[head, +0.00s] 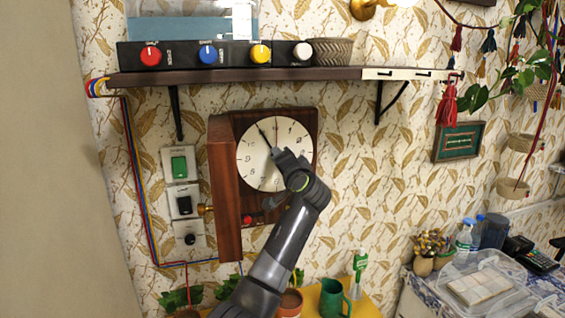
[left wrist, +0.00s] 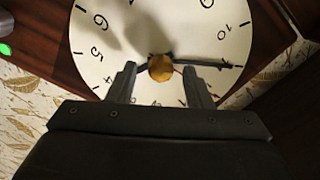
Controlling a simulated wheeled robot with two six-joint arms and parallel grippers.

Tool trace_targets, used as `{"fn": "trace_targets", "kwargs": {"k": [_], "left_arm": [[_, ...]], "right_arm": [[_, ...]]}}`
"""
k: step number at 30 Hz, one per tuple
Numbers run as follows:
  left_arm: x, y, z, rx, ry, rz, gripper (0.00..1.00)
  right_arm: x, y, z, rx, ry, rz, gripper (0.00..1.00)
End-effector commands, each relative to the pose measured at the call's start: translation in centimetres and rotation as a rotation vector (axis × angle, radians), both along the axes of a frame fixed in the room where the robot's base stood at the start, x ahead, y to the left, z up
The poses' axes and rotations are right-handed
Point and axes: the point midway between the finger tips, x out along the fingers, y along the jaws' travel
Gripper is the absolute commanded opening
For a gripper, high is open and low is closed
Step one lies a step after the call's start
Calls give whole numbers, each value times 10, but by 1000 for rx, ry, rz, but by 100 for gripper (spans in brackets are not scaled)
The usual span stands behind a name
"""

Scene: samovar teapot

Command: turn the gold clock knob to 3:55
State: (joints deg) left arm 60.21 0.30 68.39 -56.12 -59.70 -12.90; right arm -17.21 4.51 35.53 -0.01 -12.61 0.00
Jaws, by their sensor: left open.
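The wall clock (head: 224,180) has a dark wooden case and a white dial (head: 250,165). The gold knob (left wrist: 161,68) is at the dial's center in the left wrist view; my arm hides it in the head view. A long black hand (head: 264,134) points up-left, near the 11; it also shows in the left wrist view (left wrist: 205,64). My left gripper (left wrist: 160,86) is open in front of the dial, one finger on each side of the knob, with visible gaps. In the head view the gripper (head: 287,163) covers the dial's middle. My right gripper is not in view.
A shelf (head: 220,76) with a knob panel (head: 180,55) is above the clock. Wall switches (head: 183,200) are to its left. A small red button (head: 247,219) is on the lower case. Below are a green mug (head: 332,298) and pots; a cluttered table is at right.

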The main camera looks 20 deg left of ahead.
Motion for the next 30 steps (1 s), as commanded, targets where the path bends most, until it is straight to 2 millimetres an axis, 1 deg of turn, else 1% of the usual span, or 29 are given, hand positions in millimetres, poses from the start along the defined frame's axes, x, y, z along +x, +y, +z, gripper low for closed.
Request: {"fn": "trace_targets", "kwargs": {"k": [5, 8, 11, 17, 24, 30], "left_arm": [[-2, -2, -1, -1, -1, 0, 46], [-8, -7, -2, -2, -3, -3, 46], [-18, -14, -4, -3, -2, -2, 46], [-49, -34, -5, -5, -4, -3, 46], [-95, -66, -6, -6, -2, -4, 46], [-126, -87, -4, -4, -1, -3, 46]], "right_arm": [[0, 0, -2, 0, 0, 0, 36], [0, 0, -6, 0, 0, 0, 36], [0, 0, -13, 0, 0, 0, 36], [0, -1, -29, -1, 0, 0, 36], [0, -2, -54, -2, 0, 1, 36], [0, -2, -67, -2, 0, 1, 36]]}}
